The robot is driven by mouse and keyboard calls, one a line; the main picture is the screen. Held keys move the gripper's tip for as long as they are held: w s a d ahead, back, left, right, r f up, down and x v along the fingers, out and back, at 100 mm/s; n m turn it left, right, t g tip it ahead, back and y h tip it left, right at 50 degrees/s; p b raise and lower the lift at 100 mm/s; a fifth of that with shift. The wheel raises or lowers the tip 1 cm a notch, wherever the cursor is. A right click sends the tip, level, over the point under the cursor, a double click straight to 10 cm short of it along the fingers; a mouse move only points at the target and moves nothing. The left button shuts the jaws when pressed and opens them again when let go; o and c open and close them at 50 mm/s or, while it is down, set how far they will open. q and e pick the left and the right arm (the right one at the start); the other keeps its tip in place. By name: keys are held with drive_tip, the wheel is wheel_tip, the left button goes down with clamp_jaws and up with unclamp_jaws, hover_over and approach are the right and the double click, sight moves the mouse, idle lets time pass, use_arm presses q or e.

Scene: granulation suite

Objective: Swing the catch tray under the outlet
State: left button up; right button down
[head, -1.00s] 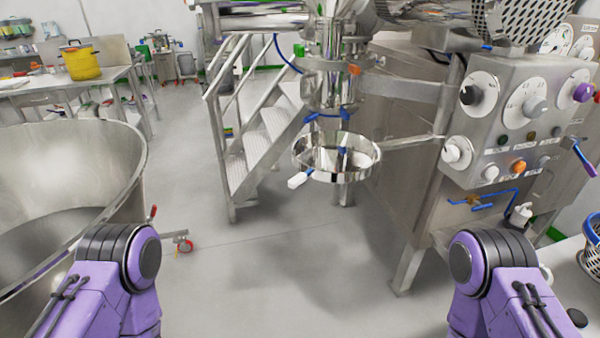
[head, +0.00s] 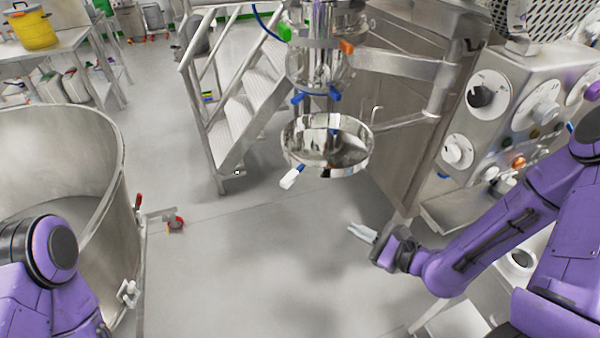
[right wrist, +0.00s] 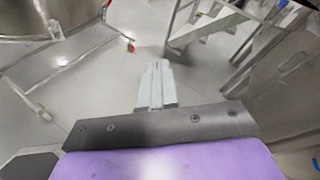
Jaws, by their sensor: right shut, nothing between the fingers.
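The catch tray (head: 312,160) is a round, shiny steel pan on a swing arm (head: 404,122) fixed to the machine's frame. A white-tipped handle (head: 291,178) sticks out at its front left. In the head view the tray hangs below the steel outlet (head: 318,72), which has blue clips at its lower end; I cannot tell whether they line up exactly. My right gripper (head: 360,231) is shut and empty, in the air below and right of the tray, apart from it. In the right wrist view its closed fingers (right wrist: 156,85) point over bare floor. My left gripper is not in view.
A large steel bowl (head: 112,150) stands at the left. Metal steps (head: 245,110) stand behind the tray. The control panel (head: 510,105) with knobs is at the right. The floor (head: 250,260) in front is clear.

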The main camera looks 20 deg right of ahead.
wheel_tip(320, 180, up, 8)
drive_tip(key=a+m+t+y, duration=0.1)
drive_tip(key=a+m+y, duration=0.2)
drive_tip(key=y, duration=0.1)
approach(289, 183)
drive_tip(key=x, duration=0.7)
drive_tip(key=shift+d, duration=0.1)
